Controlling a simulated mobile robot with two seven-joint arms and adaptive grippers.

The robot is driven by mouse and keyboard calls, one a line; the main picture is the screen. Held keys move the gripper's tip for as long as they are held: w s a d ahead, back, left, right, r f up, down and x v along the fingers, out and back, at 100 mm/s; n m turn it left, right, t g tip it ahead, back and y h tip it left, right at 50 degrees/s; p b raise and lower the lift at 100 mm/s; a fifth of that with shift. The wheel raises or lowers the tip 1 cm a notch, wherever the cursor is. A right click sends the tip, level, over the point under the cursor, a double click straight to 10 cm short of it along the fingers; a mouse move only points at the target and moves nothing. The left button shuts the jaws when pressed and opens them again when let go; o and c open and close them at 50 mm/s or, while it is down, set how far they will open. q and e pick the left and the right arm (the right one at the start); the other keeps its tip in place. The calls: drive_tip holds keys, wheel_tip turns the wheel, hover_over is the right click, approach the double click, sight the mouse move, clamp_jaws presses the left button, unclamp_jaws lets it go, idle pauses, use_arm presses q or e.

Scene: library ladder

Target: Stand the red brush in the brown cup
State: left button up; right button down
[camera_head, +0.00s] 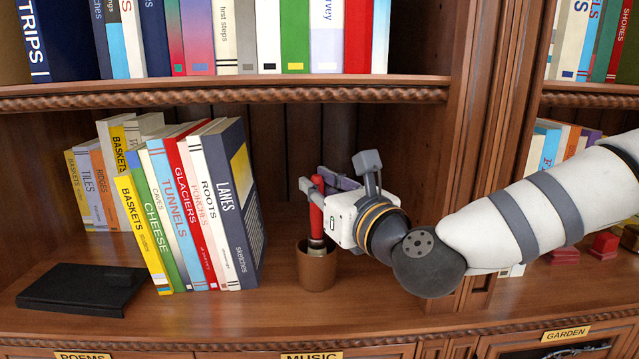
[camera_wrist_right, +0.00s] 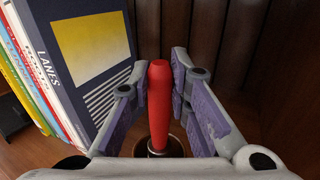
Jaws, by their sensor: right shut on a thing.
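The red brush (camera_head: 317,216) is upright, handle up, at the mouth of the brown cup (camera_head: 317,272) on the wooden shelf. Its lower end shows a pale band and a dark part at the cup's rim; how deep it reaches inside is hidden. My right gripper (camera_head: 314,186) comes in from the right and is shut on the brush handle above the cup. In the right wrist view the red handle (camera_wrist_right: 159,105) stands between the two fingers, with the cup's dark mouth (camera_wrist_right: 174,146) below. My left gripper is not in view.
A leaning row of books (camera_head: 190,205) stands left of the cup, the dark blue one closest. A flat black object (camera_head: 75,290) lies at the far left. An upper shelf (camera_head: 220,95) runs overhead, and a wooden upright (camera_head: 490,130) stands at right. Shelf in front of the cup is clear.

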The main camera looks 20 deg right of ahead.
idle(0.3)
drive_tip(key=c, duration=1.4)
unclamp_jaws()
drive_tip(key=v, duration=0.7)
drive_tip(key=shift+s, duration=0.25)
drive_tip(key=shift+f, duration=0.1)
